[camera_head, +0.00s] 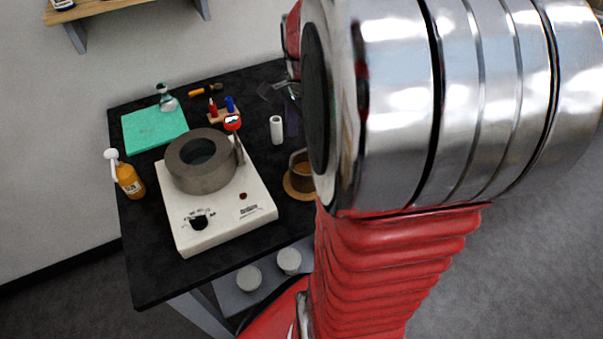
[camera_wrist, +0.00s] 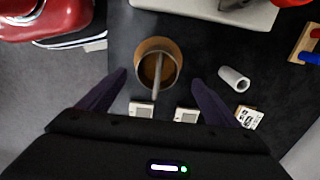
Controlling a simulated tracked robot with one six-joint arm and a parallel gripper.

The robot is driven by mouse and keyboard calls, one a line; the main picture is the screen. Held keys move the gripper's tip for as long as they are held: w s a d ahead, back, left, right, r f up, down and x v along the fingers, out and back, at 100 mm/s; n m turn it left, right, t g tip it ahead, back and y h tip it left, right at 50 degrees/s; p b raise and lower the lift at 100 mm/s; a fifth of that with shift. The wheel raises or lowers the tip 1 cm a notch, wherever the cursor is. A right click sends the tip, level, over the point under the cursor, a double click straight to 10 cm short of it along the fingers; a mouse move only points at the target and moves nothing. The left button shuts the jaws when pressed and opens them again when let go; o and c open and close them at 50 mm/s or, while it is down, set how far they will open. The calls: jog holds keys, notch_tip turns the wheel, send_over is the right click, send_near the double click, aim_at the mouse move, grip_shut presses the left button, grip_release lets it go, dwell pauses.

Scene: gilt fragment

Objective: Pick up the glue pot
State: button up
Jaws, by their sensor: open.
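The glue pot looks to be the small round vessel with brown contents (camera_wrist: 167,72) in the wrist view. A pale grey bar, perhaps a handle or brush, crosses it towards my gripper. In the head view the pot (camera_head: 301,172) stands on a round brown mat (camera_head: 293,191) on the black table, partly hidden by my arm. My gripper (camera_wrist: 160,78) is open, its two dark purple fingers on either side of the pot in the picture. I cannot tell its height above the pot. The head view mostly hides my gripper behind the arm.
A white hotplate (camera_head: 219,219) bears a thick grey ring (camera_head: 196,178). A white cylinder (camera_head: 276,130) stands near the pot. White cups (camera_head: 289,260) sit on a lower shelf.

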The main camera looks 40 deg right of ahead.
send_over(305, 173)
jog(key=shift+f, duration=2.25)
jog(key=shift+c, duration=0.6)
jog(key=c, duration=1.7)
